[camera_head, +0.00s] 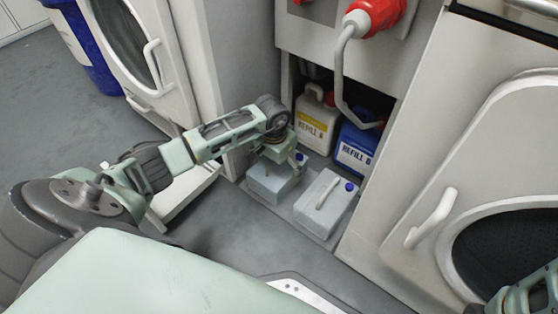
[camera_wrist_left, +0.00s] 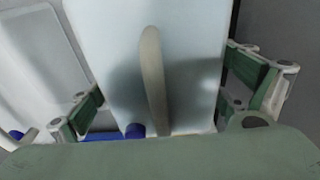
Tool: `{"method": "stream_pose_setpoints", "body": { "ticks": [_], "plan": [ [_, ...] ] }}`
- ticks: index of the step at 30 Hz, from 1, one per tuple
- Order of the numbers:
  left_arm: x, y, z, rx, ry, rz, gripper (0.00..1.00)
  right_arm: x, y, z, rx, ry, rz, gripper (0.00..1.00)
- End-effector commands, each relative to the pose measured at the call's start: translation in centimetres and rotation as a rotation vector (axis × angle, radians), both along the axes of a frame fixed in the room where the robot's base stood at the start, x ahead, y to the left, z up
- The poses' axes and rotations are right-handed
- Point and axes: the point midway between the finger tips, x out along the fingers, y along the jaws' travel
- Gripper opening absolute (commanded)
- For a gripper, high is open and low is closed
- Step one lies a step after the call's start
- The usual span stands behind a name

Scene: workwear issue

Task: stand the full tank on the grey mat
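Two translucent tanks with blue caps and top handles stand side by side on a grey mat (camera_head: 284,208) in front of the open cabinet. The left tank (camera_head: 268,184) looks bluish and the right tank (camera_head: 318,206) looks paler; I cannot tell fill levels surely. My left gripper (camera_head: 277,160) is over the left tank, hiding part of its top. In the left wrist view my left gripper (camera_wrist_left: 165,92) is open, its fingers either side of the tank (camera_wrist_left: 195,50), with the pale handle (camera_wrist_left: 153,75) between them, apart from both fingers. My right gripper's fingertips are not shown.
In the cabinet recess stand a yellow-labelled REFILL A container (camera_head: 314,122) and a blue REFILL B container (camera_head: 353,150). A grey hose hangs from a red connector (camera_head: 378,14) above. Machines with round doors flank the recess. Grey floor (camera_head: 225,232) is clear in front.

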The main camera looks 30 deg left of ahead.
Motion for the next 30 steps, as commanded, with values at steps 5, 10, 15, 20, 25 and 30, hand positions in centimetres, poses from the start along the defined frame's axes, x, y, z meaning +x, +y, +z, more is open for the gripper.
{"method": "stream_pose_setpoints", "body": {
  "ticks": [5, 10, 15, 20, 25, 30],
  "plan": [
    [0.0, 0.0, 0.1, 0.001, -0.001, 0.0, 1.0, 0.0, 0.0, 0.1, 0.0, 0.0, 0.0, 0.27],
    [-0.2, 0.0, -0.3, 0.002, 0.007, 0.0, 1.0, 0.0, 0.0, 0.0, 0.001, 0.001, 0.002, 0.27],
    [-0.2, 0.1, 0.9, 0.003, 0.002, -0.001, 1.0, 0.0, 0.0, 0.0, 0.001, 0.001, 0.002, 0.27],
    [-0.4, 0.2, 3.9, 0.004, -0.001, -0.001, 1.0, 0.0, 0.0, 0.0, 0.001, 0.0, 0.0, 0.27],
    [-0.9, 0.2, 7.7, 0.005, -0.003, -0.001, 1.0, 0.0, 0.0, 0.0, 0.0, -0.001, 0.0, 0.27],
    [-1.2, 0.2, 10.5, 0.003, -0.002, 0.0, 1.0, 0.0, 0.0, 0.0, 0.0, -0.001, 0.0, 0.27]
  ]
}}
